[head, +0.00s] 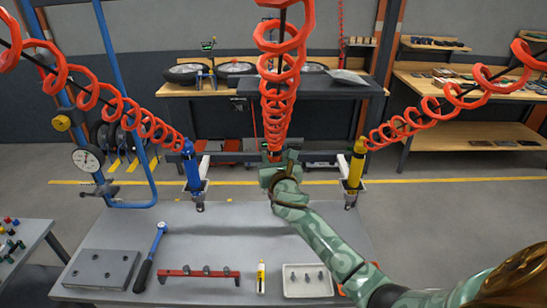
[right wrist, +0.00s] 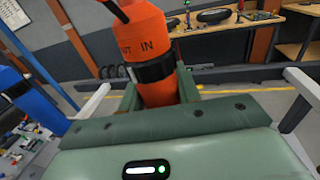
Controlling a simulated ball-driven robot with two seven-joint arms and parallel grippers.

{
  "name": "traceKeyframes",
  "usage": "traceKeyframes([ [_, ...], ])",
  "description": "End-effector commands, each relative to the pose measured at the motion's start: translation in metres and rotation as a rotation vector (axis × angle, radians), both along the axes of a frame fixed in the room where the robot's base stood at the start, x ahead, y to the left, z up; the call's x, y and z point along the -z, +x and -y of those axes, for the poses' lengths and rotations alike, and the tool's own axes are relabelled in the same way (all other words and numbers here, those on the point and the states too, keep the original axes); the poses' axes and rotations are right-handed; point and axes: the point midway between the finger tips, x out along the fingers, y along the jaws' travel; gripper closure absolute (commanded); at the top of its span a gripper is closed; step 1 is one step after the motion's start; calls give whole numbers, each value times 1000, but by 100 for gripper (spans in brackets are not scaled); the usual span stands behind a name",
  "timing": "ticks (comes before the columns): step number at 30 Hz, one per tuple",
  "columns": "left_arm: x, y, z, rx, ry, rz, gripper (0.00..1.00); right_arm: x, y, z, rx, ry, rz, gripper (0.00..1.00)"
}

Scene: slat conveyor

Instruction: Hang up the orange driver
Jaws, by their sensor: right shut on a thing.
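The orange driver (right wrist: 151,50) stands nearly upright between the fingers of my right gripper (right wrist: 158,92) in the right wrist view, with a dark band and lettering on its body. The gripper is shut on it. In the head view my right gripper (head: 280,165) is above the far edge of the table and hides most of the driver. A red coiled hose (head: 278,90) runs up from that spot. The blue driver (head: 191,168) hangs at the left and the yellow driver (head: 355,168) at the right. Any holder for the orange driver is hidden. My left gripper is out of view.
A grey rail (head: 232,158) runs behind the gripper. On the grey table (head: 210,232) are a torque wrench (head: 151,258), a red tool bar (head: 198,273), a yellow marker (head: 261,276) and a white tray (head: 307,293). Other coiled hoses hang at left and right.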

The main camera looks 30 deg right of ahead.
Motion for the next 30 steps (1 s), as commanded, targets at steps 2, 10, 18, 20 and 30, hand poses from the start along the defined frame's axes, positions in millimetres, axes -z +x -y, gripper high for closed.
traceKeyframes([
  [2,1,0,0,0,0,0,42,0,0,0,0,-1,3,100],
  [10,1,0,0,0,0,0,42,0,0,0,0,-1,3,100],
  [18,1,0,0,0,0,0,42,1,0,0,0,-1,3,100],
  [20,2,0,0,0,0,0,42,1,0,0,0,-1,3,100],
  [30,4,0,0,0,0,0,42,5,0,0,0,-2,2,100],
])
